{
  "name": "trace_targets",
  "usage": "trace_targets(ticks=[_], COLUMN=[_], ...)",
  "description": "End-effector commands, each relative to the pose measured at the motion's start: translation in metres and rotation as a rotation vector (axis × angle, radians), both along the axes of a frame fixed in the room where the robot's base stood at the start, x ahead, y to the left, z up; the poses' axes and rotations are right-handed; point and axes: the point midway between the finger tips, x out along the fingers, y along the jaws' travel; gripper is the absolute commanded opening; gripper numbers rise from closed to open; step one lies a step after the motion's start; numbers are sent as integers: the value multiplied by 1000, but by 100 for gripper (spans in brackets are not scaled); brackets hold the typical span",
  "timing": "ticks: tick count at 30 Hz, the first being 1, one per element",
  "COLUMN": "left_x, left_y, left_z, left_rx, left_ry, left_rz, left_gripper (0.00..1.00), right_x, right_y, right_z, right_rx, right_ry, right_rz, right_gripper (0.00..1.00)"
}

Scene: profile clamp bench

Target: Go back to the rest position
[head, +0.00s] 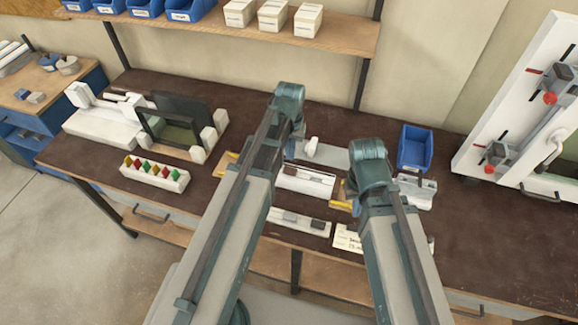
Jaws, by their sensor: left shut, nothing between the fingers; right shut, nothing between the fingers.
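My two arms rise from the bottom of the head view over the brown bench (335,113). The left arm's visible top joint is above the middle of the bench. The right arm's visible top joint is lower and to the right. I cannot make out either gripper or its fingertips; the arm links hide what is behind them. I see nothing carried by either arm.
A white fixture with a dark frame (180,106) and a rack of coloured pieces (154,174) stand left. Behind the arms lies a white fixture (305,182). A blue bin (414,148) and a white clamp panel (500,120) are right. A shelf (345,35) spans the back.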

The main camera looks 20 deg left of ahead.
Motion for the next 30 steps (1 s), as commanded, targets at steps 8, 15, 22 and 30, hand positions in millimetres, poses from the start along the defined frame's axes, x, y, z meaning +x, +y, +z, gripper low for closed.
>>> trace_targets(ticks=[8,15,22,30], left_x=[0,-10,-89,-143], left_y=[0,-9,-72,-103], left_z=[12,9,-8,-16], left_rx=[0,5,57,102], left_ry=[0,3,27,40], left_rz=[0,-18,-178,-294], left_gripper=[0,0,0,0], right_x=[0,0,0,0], right_y=[0,0,0,0], right_z=[12,9,-9,-18], right_rx=[0,0,0,0], right_ry=[0,0,0,0], right_rz=[1,0,0,-1], right_gripper=[0,0,0,0])
